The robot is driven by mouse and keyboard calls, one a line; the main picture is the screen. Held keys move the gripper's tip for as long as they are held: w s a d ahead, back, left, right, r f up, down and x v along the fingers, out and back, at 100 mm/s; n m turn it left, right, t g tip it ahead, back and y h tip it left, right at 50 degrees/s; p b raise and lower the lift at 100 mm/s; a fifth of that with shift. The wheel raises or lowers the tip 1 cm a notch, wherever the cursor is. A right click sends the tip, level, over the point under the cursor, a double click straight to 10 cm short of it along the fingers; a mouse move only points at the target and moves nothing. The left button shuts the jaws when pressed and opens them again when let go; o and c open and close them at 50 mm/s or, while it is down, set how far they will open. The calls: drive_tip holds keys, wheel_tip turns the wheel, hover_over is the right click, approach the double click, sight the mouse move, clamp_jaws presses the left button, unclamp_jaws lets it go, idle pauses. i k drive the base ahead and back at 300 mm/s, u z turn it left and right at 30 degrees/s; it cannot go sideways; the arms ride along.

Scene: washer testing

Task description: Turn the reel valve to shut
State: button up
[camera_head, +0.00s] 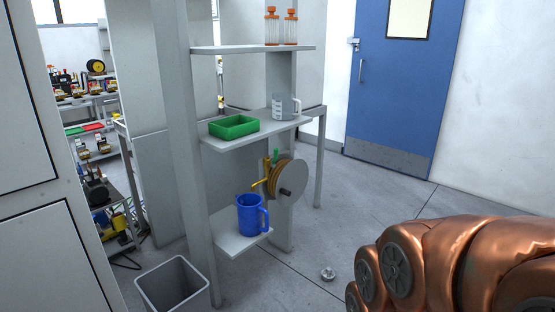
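A hose reel (289,179) with a grey disc face and a yellow-brown coil is mounted on the right side of the shelf frame, below the middle shelf. A small green part (275,156), which looks like the valve handle, stands upright above the reel's left side. A yellow pipe (258,184) or nozzle sticks out to the left, above a blue jug (250,214) on the lowest shelf. The handle is too small to tell whether the valve is open or shut. My copper-coloured arm fills the lower right, apart from the reel. My gripper is not in view.
The shelf unit (192,110) holds a green tray (233,126), a clear jug (286,107) and two orange-capped bottles. A grey bin (172,285) stands at its foot. A small round metal object (328,273) is on the floor. Floor is free before the blue door (405,85).

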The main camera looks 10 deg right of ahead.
sight(275, 150)
drive_tip(key=z, duration=0.5)
drive_tip(key=k, duration=0.65)
drive_tip(key=z, duration=0.3)
drive_tip(key=i, duration=0.95)
drive_tip(key=u, duration=1.1)
drive_tip(key=i, duration=0.65)
drive_tip(key=u, duration=0.55)
